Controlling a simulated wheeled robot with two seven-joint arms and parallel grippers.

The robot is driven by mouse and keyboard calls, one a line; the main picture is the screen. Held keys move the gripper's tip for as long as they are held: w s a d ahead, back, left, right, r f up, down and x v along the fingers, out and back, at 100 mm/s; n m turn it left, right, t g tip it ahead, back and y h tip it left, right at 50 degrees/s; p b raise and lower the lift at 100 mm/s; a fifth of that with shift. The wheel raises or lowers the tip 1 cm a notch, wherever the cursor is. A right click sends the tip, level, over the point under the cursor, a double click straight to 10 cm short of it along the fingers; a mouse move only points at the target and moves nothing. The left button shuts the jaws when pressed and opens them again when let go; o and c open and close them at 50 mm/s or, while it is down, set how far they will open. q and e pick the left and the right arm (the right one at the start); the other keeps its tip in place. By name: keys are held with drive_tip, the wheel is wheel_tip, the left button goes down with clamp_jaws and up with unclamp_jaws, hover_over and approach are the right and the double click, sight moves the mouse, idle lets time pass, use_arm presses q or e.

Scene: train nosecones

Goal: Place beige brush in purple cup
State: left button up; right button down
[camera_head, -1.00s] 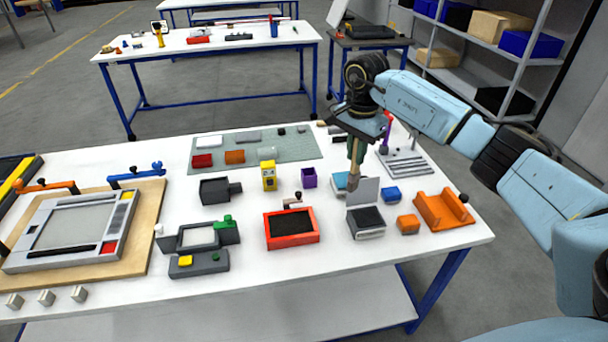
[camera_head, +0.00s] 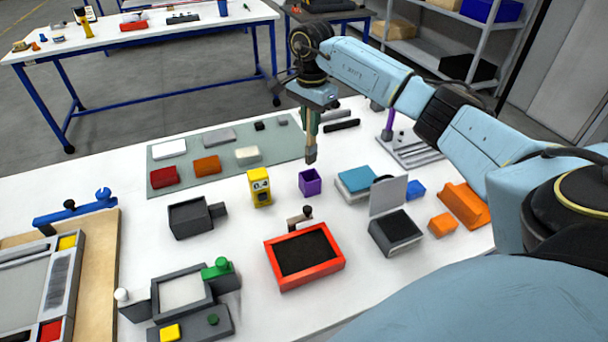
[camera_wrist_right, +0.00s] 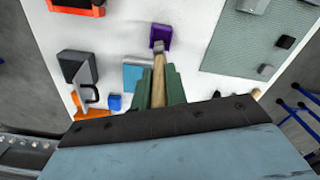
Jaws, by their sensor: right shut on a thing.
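My right gripper (camera_head: 312,125) is shut on the beige brush (camera_head: 311,148), which hangs down from the green fingers with its grey end lowest. In the right wrist view the brush (camera_wrist_right: 158,75) sits between the gripper fingers (camera_wrist_right: 159,88). The small square purple cup (camera_head: 310,182) stands upright on the white table, open at the top. In the head view the brush's lower end is just above and behind the cup. In the right wrist view the cup (camera_wrist_right: 160,34) lies just beyond the brush tip, and the brush appears to be outside it. My left gripper is not in view.
A yellow box (camera_head: 259,188) stands left of the cup, and a blue-topped box (camera_head: 356,181) lies to its right. A red-rimmed tray (camera_head: 303,258) and a small dark-knobbed stamp are in front. A green-grey mat (camera_head: 222,155) with several blocks lies behind left.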

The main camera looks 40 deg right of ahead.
sight(310, 156)
wheel_tip(310, 156, down, 10)
drive_tip(key=shift+f+p, duration=0.1)
drive_tip(key=shift+p, duration=0.3)
drive_tip(key=c, duration=1.4)
unclamp_jaws()
wheel_tip(310, 156, up, 12)
drive_tip(key=shift+r+b, duration=0.15)
drive_tip(key=shift+b, duration=0.35)
